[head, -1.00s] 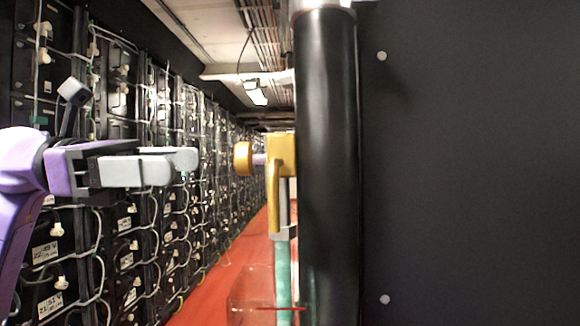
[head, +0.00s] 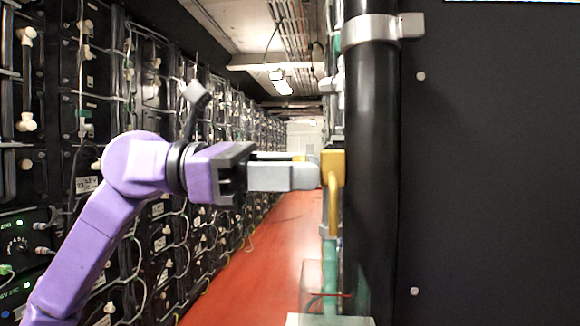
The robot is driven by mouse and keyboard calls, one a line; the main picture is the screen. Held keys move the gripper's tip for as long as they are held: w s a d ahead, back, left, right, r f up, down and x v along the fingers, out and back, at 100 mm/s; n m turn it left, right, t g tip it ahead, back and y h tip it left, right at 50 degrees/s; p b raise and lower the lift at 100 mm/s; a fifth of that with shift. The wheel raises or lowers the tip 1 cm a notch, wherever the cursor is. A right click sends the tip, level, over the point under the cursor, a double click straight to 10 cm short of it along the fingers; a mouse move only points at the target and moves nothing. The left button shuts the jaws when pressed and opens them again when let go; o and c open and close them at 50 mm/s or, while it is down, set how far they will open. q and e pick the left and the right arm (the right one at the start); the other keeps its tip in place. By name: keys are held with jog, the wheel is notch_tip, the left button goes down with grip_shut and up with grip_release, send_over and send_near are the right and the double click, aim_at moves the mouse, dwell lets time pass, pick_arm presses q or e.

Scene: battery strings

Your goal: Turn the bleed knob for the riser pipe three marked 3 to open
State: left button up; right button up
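A black vertical riser pipe (head: 370,150) stands right of centre, with a yellow valve body (head: 332,166) on its left side and a curved yellow outlet (head: 333,206) below. No number 3 can be read on the pipe. My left gripper (head: 304,175) reaches in from the left, its grey fingers level with the valve body and right up beside it. The round yellow bleed knob is hidden behind or between the fingers; only a little yellow shows at their edge. Whether the fingers touch or grip it cannot be told. My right gripper is out of view.
Racks of black batteries with white cables (head: 150,90) line the left side. A black panel (head: 490,170) fills the right. A greenish clear tube (head: 330,270) hangs below the outlet. The red aisle floor (head: 265,260) is clear.

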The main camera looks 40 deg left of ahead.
pick_arm(q)
jog(key=shift+s+a, duration=0.1)
jog(key=shift+a, duration=0.1)
jog(key=shift+c, duration=0.8)
jog(key=shift+a, duration=0.1)
jog(key=shift+s+m+b, duration=0.15)
jog(key=shift+m+b, duration=11)
jog(key=shift+m, duration=6.85)
